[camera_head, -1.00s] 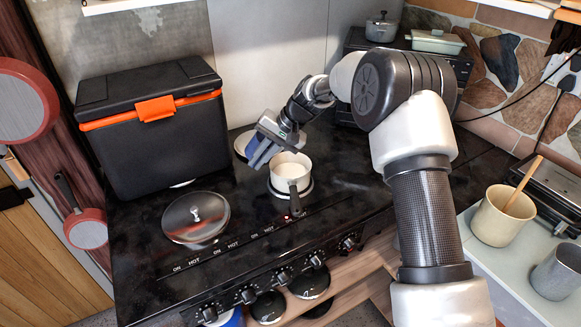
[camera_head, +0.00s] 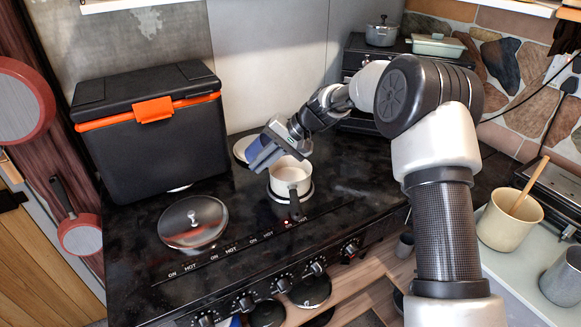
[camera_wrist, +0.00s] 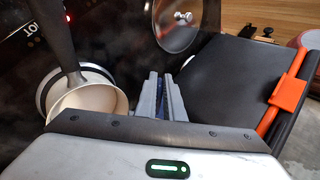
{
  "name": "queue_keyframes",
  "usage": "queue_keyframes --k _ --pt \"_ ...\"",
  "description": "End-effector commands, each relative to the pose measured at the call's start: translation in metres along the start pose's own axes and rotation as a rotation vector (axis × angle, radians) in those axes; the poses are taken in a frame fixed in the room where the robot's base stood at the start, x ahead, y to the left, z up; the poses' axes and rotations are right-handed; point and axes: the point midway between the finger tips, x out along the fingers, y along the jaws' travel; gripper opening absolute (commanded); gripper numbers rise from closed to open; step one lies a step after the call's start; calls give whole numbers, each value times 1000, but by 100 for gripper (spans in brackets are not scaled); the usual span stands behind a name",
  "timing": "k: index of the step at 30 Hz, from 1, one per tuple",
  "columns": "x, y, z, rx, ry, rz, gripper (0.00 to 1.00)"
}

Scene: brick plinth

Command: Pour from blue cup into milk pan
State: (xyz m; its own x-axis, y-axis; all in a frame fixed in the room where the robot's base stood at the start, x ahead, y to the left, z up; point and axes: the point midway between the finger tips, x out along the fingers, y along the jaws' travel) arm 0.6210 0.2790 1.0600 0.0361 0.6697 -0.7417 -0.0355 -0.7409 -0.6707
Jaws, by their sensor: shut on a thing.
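The milk pan (camera_head: 290,178), small and pale with a dark handle towards the front, stands on a hob plate. It also shows at the left of the wrist view (camera_wrist: 88,106), and its cream inside looks empty where visible. My gripper (camera_head: 268,150) is just above and left of the pan, its body overlapping the rim in the head view. It is shut on the blue cup (camera_head: 258,157), which appears tilted and is mostly hidden by the gripper. In the wrist view only a dark blue sliver shows between the fingers (camera_wrist: 162,100). No stream of contents is visible.
A black cool box (camera_head: 150,140) with an orange latch stands left on the black cooker top (camera_head: 240,215). A round lid (camera_head: 193,222) lies in front of it. A cream mug (camera_head: 508,218) with a wooden stick stands at the right.

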Motion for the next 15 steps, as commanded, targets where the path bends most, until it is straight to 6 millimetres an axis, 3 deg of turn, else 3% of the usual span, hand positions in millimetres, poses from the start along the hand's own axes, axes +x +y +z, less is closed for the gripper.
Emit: queue_keyframes --k 15 --pt "1 7 0 -2 2 -70 0"
